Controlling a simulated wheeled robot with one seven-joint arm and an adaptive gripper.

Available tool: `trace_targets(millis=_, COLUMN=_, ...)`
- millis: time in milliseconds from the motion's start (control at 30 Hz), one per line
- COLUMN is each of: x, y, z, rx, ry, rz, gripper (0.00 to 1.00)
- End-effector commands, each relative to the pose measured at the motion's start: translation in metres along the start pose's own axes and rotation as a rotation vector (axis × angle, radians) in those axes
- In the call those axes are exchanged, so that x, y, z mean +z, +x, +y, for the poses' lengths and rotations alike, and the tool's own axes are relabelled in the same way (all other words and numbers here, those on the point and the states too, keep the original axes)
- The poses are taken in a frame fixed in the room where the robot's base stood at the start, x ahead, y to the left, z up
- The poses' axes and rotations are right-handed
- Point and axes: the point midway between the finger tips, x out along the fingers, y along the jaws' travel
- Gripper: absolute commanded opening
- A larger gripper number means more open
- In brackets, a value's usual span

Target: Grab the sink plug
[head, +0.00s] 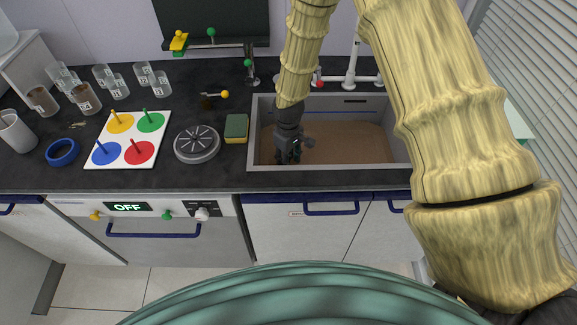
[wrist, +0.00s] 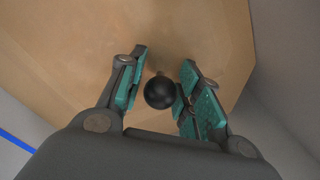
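The sink plug (wrist: 159,92) shows in the wrist view as a black ball-shaped knob between my gripper's teal-padded fingers. My gripper (wrist: 158,88) is open around it, with a gap on the left side and the right finger close to the knob; I cannot tell whether that finger touches. In the head view my gripper (head: 290,152) is down inside the sink (head: 252,150), near its left end. The plug is hidden there behind the gripper.
The sink holds brownish water. A sponge (head: 236,128) and a round grey disc (head: 197,144) lie left of the sink. A faucet (head: 352,70) stands behind it. The sink walls are close to my gripper.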

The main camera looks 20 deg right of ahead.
Motion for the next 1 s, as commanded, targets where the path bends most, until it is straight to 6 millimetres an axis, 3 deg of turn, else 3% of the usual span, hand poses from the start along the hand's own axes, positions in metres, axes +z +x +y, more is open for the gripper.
trace_targets(millis=300, x=0.0, y=0.027, z=0.0, rx=0.0, ry=0.0, rz=-0.001, gripper=0.34)
trace_targets(millis=600, x=0.0, y=0.03, z=0.0, rx=0.0, ry=0.0, rz=0.0, gripper=0.34)
trace_targets(millis=633, x=0.0, y=0.03, z=0.0, rx=0.0, ry=0.0, rz=0.0, gripper=0.32)
trace_targets(millis=800, x=0.0, y=0.03, z=0.0, rx=0.0, ry=0.0, rz=0.0, gripper=0.01)
trace_targets(millis=1000, x=0.0, y=0.029, z=0.0, rx=0.0, ry=0.0, rz=0.0, gripper=0.0)
